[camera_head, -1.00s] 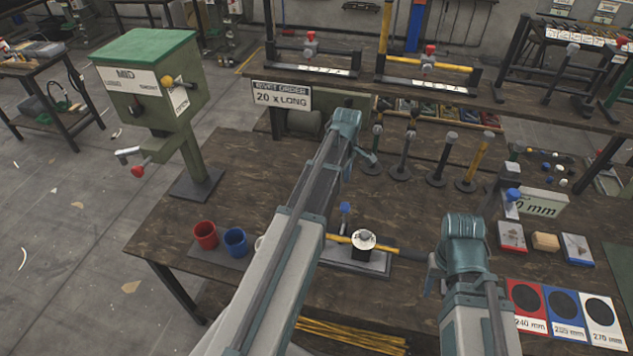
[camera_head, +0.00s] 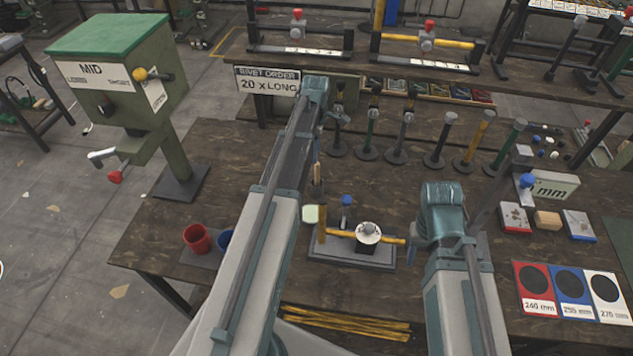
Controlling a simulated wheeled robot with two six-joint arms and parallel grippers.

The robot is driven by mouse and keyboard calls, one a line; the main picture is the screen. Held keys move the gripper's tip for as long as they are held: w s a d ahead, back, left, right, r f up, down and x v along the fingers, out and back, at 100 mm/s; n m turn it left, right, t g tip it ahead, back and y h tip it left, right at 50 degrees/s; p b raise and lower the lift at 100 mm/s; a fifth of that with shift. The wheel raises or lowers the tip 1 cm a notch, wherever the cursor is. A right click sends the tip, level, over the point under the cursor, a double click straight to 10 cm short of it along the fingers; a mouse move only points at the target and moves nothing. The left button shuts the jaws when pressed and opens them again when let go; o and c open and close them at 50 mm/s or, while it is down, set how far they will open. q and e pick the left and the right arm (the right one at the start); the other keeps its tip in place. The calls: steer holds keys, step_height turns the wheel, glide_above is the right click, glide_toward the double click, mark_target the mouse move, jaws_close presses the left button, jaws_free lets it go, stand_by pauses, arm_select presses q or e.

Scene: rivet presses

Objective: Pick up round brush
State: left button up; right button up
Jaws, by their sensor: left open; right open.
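I cannot pick out a round brush for certain. Several upright tools on dark round bases stand along the back of the bench, among them a green-handled one (camera_head: 371,128) and a yellow-handled one (camera_head: 480,136). My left gripper (camera_head: 318,110) is over the bench, left of these tools; its fingers are mostly hidden by my wrist. My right gripper (camera_head: 438,215) is low over the bench, right of a grey fixture plate (camera_head: 345,259); its fingertips are hidden. No object shows in either gripper. A wooden handle (camera_head: 317,174) stands partly hidden beside my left arm.
A yellow rod (camera_head: 390,240) lies across the fixture plate. A red cup (camera_head: 197,238) and a blue cup (camera_head: 226,238) stand left of my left arm, the blue one partly covered. A green press (camera_head: 125,75) stands at left. Coloured cards (camera_head: 567,291) lie at right.

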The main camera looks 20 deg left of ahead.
mark_target(317, 175)
arm_select(q)
step_height(317, 175, down, 7)
steer(key=b, duration=0.5)
steer(key=shift+r+b, duration=0.15)
steer(key=shift+b, duration=0.25)
arm_select(e)
step_height(317, 175, down, 7)
arm_select(q)
step_height(317, 175, down, 5)
steer(key=b, duration=0.5)
steer(key=shift+d+f, duration=0.15)
steer(key=shift+f, duration=0.05)
arm_select(e)
step_height(317, 175, down, 5)
steer(key=shift+f, duration=0.1)
arm_select(q)
steer(key=shift+r, duration=0.1)
jaws_close()
